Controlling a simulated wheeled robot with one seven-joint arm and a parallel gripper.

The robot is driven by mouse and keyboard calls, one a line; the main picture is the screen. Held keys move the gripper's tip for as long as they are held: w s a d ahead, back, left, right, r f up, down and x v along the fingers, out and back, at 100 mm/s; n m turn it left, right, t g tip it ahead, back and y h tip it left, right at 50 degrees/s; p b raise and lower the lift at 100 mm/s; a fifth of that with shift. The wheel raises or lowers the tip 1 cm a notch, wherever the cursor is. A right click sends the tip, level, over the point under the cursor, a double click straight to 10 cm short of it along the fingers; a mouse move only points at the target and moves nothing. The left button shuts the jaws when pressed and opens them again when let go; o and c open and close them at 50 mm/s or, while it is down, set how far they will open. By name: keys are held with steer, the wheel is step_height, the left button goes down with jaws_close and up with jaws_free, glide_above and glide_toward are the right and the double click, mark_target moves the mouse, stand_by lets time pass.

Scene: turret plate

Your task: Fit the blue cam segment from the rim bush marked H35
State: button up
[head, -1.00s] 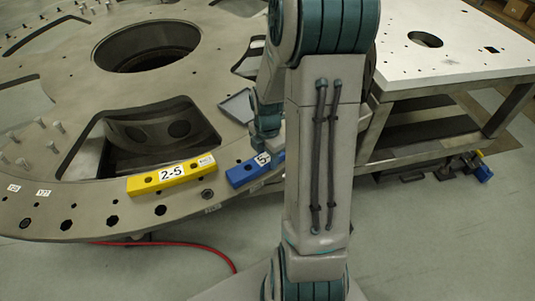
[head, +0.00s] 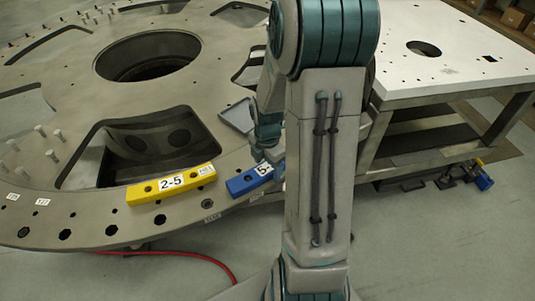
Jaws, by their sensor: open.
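The blue cam segment (head: 241,183) lies on the rim of the large grey turret plate (head: 60,205). Its label starts with "5-"; its right end is hidden behind my arm. A yellow segment (head: 146,193) labelled 2-5 lies to its left on the same rim. My gripper (head: 268,143) is partly hidden behind my own arm, at the far side of the blue segment's right part. Its jaws are open. I cannot tell whether they touch the segment. The H35 mark cannot be read in this view.
Holes and small unreadable tags line the rim (head: 110,230). Several upright pins (head: 57,134) stand at the left. A large opening (head: 150,145) lies behind the yellow segment. A white-topped table (head: 455,75) stands at the right. A red hose (head: 190,255) lies on the floor.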

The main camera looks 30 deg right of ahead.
step_height(320, 180, up, 14)
steer(key=shift+f, duration=0.25)
stand_by(0.6)
steer(key=s+a+r+m+t, duration=0.3)
steer(key=s+a+m, duration=0.9)
steer(key=m, duration=0.7)
steer(key=shift+s+r+m, duration=0.3)
steer(key=shift+s+r, duration=0.1)
steer(key=shift+r, duration=0.3)
